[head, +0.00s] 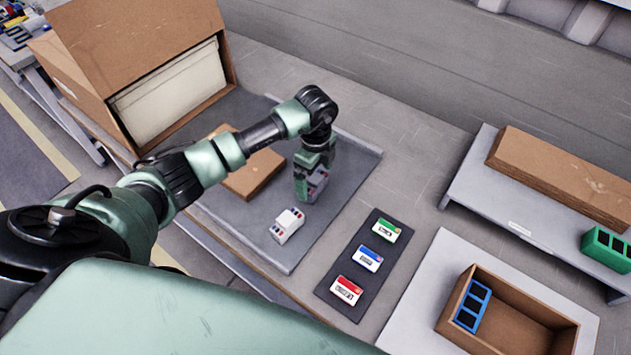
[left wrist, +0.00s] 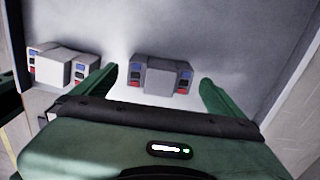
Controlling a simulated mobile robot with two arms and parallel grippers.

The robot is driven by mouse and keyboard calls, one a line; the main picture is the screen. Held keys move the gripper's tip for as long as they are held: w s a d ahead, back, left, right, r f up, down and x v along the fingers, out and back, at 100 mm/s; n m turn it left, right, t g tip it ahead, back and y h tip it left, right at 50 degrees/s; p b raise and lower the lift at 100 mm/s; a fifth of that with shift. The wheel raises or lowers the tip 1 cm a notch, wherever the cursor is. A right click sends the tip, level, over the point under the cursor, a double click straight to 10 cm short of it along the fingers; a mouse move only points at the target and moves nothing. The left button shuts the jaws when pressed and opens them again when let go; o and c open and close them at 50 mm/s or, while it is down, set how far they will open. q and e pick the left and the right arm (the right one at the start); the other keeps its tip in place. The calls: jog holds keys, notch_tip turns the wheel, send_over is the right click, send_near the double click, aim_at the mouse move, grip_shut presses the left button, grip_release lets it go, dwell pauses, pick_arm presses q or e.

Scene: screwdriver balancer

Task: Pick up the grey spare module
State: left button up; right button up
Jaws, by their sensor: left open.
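The grey spare module (head: 319,183) sits on the grey tray (head: 347,160), partly hidden by my left gripper (head: 309,186). In the left wrist view the grey module (left wrist: 160,76) shows blue and red marks on both sides and lies between the two green fingers of my left gripper (left wrist: 158,82). The fingers are open, with a visible gap on each side of it. A similar white module (head: 287,225) stands apart, nearer the tray's front edge; it also shows at the left in the left wrist view (left wrist: 63,68). My right gripper is not in view.
A brown block (head: 253,176) lies behind my left arm, near a large cardboard box (head: 140,50). Right of the tray, a dark mat (head: 359,268) holds green, blue and red labelled cards. An open carton (head: 535,325) holds a blue rack (head: 472,305). A green rack (head: 607,248) stands far right.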

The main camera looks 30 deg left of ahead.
pick_arm(q)
jog(key=shift+f, duration=0.5)
jog(key=shift+c, duration=0.3)
jog(key=c, duration=1.5)
jog(key=shift+o, duration=0.2)
jog(key=shift+r, duration=0.1)
